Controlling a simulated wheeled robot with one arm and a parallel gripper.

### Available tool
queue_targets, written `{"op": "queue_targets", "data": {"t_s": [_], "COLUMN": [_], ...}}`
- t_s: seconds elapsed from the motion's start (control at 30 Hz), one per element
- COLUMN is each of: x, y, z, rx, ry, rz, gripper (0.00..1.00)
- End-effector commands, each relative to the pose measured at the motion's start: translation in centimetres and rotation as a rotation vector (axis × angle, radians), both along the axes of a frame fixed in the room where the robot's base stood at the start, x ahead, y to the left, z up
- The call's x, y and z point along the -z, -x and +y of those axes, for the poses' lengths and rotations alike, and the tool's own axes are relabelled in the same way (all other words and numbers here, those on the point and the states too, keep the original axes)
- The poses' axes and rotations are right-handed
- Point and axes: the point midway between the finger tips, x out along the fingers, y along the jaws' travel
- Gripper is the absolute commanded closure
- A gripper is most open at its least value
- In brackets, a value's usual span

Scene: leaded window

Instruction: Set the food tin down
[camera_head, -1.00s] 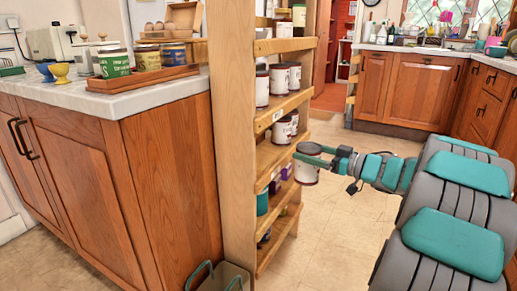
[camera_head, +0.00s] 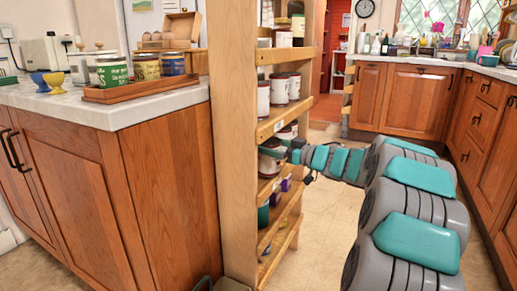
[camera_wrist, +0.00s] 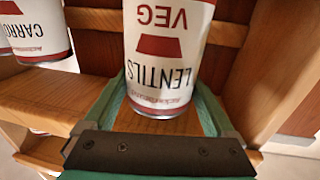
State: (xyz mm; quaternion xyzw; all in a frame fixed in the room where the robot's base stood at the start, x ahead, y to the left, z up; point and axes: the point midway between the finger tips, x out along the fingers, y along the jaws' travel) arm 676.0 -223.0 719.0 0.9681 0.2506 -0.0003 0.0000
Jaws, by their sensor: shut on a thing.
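The food tin (camera_head: 268,163) is white with a dark rim and sits inside the open shelf unit, over a middle shelf (camera_head: 270,188). In the wrist view the tin (camera_wrist: 168,60) shows an upside-down "LENTILS VEG" label with a red mark. My gripper (camera_head: 287,149) reaches in from the right and is shut on the tin. In the wrist view its green fingers (camera_wrist: 165,98) lie on either side of the tin. The shelf post hides part of the tin in the head view. I cannot tell whether its base touches the shelf.
Similar white tins (camera_head: 280,90) stand on the shelf above. Another labelled tin (camera_wrist: 35,30) is close at left in the wrist view. Purple and green items (camera_head: 275,200) are lower down. A wooden post (camera_head: 232,150) and cabinet (camera_head: 165,190) stand left. The floor (camera_head: 325,225) right of the shelves is clear.

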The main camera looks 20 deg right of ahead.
Motion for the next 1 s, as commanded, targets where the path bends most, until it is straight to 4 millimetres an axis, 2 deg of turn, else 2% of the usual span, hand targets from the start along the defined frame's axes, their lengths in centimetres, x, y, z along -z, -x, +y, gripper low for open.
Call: {"op": "queue_targets", "data": {"t_s": [0.13, 0.37, 0.5, 0.87, 0.9, 1.0], "x": [-0.1, 0.1, 1.3, 1.6, 1.7, 1.7], "y": [-0.9, -3.9, -3.6, -3.6, -3.6, -3.6], "z": [0.6, 2.2, 2.1, 2.0, 2.0, 2.0], "rx": [-0.002, 0.000, 0.001, 0.001, 0.001, 0.001], "ry": [-0.001, -0.001, -0.002, 0.000, 0.000, 0.001], "rz": [-0.002, -0.003, -0.002, -0.001, 0.000, 0.000], "gripper": [1.00, 1.00, 1.00, 1.00, 0.09, 0.00]}}
